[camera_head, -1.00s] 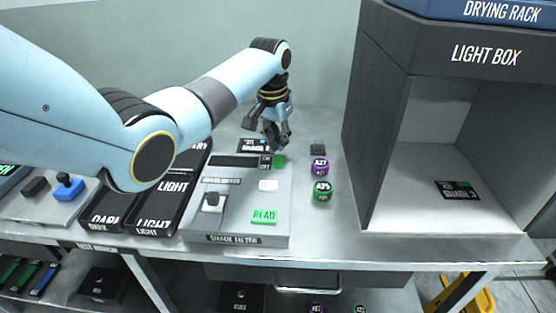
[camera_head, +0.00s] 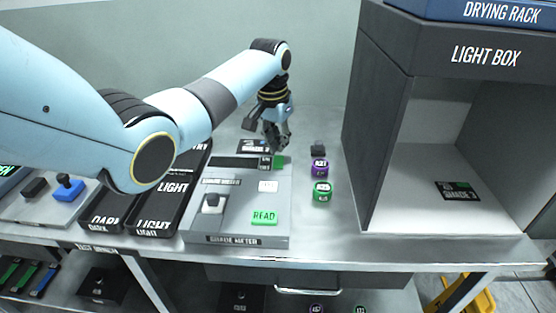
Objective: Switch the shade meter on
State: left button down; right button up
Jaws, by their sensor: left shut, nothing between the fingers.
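The shade meter (camera_head: 235,222) is a grey box on the metal table. It has a dark display strip (camera_head: 236,162), a white toggle switch (camera_head: 212,203) at its lower left, a white button (camera_head: 268,186) and a green READ button (camera_head: 264,217). A small green piece (camera_head: 279,161) shows at its upper right. My left gripper (camera_head: 278,146) is shut and empty, pointing down above the meter's far right corner by the green piece. I cannot tell whether it touches anything. My right gripper is not in view.
A purple-capped piece (camera_head: 319,167) and a green one (camera_head: 322,191) stand right of the meter. The light box (camera_head: 390,130) stands further right with a shade card (camera_head: 457,190) inside. Black DARK and LIGHT boxes (camera_head: 160,205) lie left. A blue-handled control (camera_head: 68,188) sits far left.

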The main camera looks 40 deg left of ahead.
aim_at(278, 157)
pick_arm(q)
jog(key=shift+f+b, duration=0.65)
jog(key=shift+f, duration=0.7)
dwell(0.5)
jog(key=shift+s, duration=0.1)
notch_tip(278, 157, up, 7)
jog(key=p, duration=0.8)
jog(key=shift+r, duration=0.15)
